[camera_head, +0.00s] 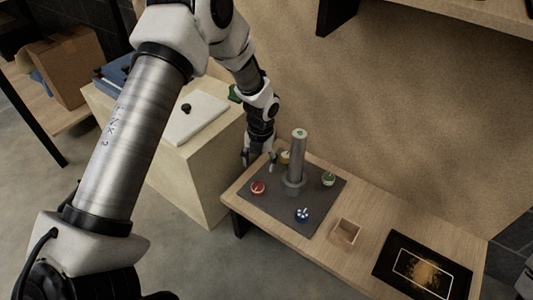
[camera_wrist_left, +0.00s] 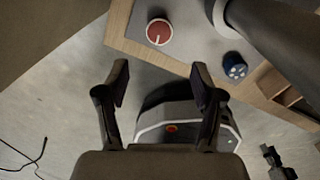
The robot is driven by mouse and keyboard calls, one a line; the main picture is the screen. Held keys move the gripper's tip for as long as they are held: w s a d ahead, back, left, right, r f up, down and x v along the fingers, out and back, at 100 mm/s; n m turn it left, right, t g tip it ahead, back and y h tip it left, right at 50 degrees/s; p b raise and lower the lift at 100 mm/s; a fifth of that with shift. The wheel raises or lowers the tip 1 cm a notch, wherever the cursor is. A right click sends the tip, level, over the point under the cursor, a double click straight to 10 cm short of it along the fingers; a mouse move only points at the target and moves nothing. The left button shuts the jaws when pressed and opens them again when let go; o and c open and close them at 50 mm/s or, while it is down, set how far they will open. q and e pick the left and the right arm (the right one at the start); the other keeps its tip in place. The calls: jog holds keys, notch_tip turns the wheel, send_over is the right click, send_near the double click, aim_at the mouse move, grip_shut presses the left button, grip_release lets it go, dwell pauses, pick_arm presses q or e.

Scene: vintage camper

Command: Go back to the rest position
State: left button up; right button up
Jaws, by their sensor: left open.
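My left gripper (camera_head: 258,162) is open and empty, pointing down by the left end of the low wooden table. Its two fingers (camera_wrist_left: 160,85) stand apart in the left wrist view with nothing between them. Near it in the head view lies a dark grey mat (camera_head: 268,205) with an upright grey metal post (camera_head: 297,160) on it. Around the post stand a red round piece (camera_head: 258,187), a blue piece (camera_head: 302,214), a green piece (camera_head: 328,178) and a yellowish piece (camera_head: 285,157). The red piece (camera_wrist_left: 159,32) and blue piece (camera_wrist_left: 234,66) also show in the left wrist view.
The wooden table (camera_head: 368,215) also holds a small open wooden box (camera_head: 346,231) and a black framed picture (camera_head: 422,265). A pale cabinet (camera_head: 190,185) with a white board (camera_head: 197,119) stands left of it. A shelf hangs above. Floor shows at lower left.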

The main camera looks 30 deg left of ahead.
pick_arm(q)
jog(key=s+d+f+n+g, duration=0.1)
jog(key=s+d+f+n, duration=0.2)
jog(key=s+f+n, duration=0.55)
jog(key=s+d+f+n+g+h, duration=0.1)
jog(key=s+d+n, duration=0.3)
jog(key=s, duration=0.9)
jog(key=s+d+f+n+g, duration=0.1)
jog(key=s+f+n, duration=0.4)
jog(key=s+n, duration=0.4)
notch_tip(320, 180, up, 33)
jog(key=w+n+t+p, duration=0.2)
jog(key=n+p, duration=0.9)
jog(key=p, duration=2.1)
jog(key=shift+t, duration=0.6)
